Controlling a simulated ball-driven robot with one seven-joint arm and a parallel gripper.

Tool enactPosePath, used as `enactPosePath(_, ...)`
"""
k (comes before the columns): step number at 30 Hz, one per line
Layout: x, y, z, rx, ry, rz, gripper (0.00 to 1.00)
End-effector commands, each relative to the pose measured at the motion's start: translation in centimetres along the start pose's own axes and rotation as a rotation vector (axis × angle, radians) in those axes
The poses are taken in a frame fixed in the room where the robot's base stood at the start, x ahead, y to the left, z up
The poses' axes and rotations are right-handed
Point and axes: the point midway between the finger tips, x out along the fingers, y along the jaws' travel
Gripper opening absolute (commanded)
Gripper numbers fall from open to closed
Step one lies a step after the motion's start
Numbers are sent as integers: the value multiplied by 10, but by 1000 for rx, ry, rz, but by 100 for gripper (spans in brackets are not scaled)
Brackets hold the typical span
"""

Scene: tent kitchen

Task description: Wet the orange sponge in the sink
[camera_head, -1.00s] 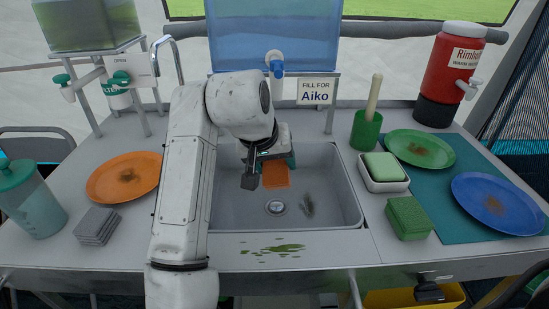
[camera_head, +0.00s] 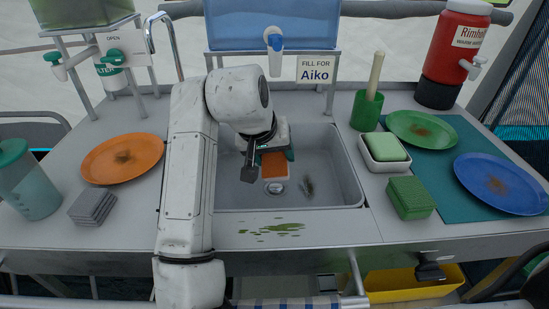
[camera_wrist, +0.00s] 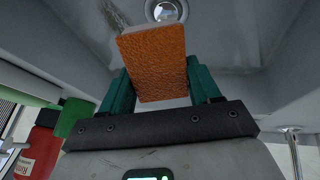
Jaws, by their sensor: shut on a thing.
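The orange sponge (camera_head: 273,165) is held by my gripper (camera_head: 274,158) inside the grey sink basin (camera_head: 335,180). In the wrist view the orange sponge (camera_wrist: 158,62) sits between the two green fingers of my gripper (camera_wrist: 158,82), which is shut on it. The sponge is above the sink floor near the drain (camera_head: 275,188). A blue tank with a white and blue tap (camera_head: 274,40) stands behind the sink. I cannot tell whether water runs or whether the sponge is wet.
Green stains (camera_head: 275,229) mark the counter's front edge. A green sponge block (camera_head: 410,197), a soap dish (camera_head: 384,155), a brush holder (camera_head: 366,110) and plates stand at right. An orange plate (camera_head: 122,158) and grey cloths (camera_head: 92,206) lie at left. A dark scrap (camera_head: 308,186) lies in the basin.

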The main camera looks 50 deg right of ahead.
Motion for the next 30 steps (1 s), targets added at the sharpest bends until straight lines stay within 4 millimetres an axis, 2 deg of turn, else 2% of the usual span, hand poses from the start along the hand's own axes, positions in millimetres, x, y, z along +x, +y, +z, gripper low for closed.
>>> enactPosePath(30, -60, 15, -29, 1, 1, 0, 38)
